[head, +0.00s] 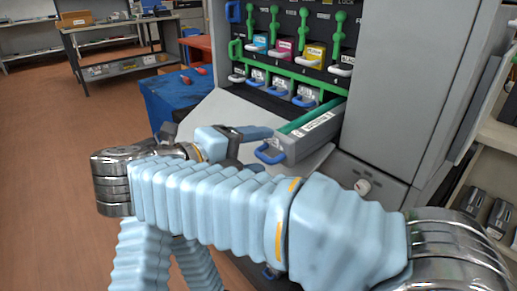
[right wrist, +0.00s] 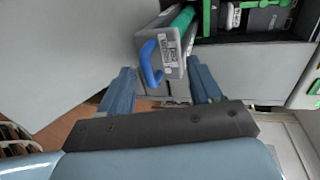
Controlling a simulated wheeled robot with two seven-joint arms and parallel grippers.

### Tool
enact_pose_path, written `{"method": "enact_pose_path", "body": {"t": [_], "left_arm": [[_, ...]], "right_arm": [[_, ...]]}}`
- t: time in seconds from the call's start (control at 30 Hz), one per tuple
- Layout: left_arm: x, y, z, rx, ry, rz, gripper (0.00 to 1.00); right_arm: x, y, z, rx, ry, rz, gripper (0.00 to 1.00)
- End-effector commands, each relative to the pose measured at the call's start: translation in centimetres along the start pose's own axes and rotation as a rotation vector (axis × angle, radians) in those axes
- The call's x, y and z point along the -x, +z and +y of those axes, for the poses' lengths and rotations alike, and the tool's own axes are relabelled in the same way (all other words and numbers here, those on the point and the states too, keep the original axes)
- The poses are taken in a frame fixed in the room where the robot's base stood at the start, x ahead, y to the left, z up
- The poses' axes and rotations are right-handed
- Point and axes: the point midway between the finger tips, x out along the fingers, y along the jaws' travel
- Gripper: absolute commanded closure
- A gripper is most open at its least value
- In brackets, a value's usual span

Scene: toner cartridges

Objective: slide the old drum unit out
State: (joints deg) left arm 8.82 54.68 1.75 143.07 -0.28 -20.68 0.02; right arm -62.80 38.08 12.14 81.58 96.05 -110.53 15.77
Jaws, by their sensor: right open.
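The old drum unit (head: 305,137) is a long grey box with a green drum along its top, a white label and a blue loop handle on its front end. It sticks well out of the printer's lower row, its far end still inside. In the right wrist view the drum unit (right wrist: 178,50) points towards me, its handle between the lines of my fingers. My right gripper (head: 258,141) is open and empty just left of the handle in the head view. Its fingers also show in the right wrist view (right wrist: 164,82), apart from the handle. My left gripper is not visible.
The grey printer (head: 405,85) holds cyan, magenta and yellow toner cartridges (head: 285,47) under green levers. A blue-covered surface (head: 172,98) stands at left, a metal table (head: 122,68) behind, shelves at right.

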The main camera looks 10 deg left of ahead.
Motion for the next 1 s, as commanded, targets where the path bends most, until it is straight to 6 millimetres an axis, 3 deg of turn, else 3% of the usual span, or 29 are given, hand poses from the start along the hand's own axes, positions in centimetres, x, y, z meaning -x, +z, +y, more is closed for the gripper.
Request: {"method": "enact_pose_path", "body": {"t": [1.0], "left_arm": [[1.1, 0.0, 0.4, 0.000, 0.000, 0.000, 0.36]], "right_arm": [[5.1, 0.0, 0.0, 0.000, 0.000, -0.001, 0.36]]}}
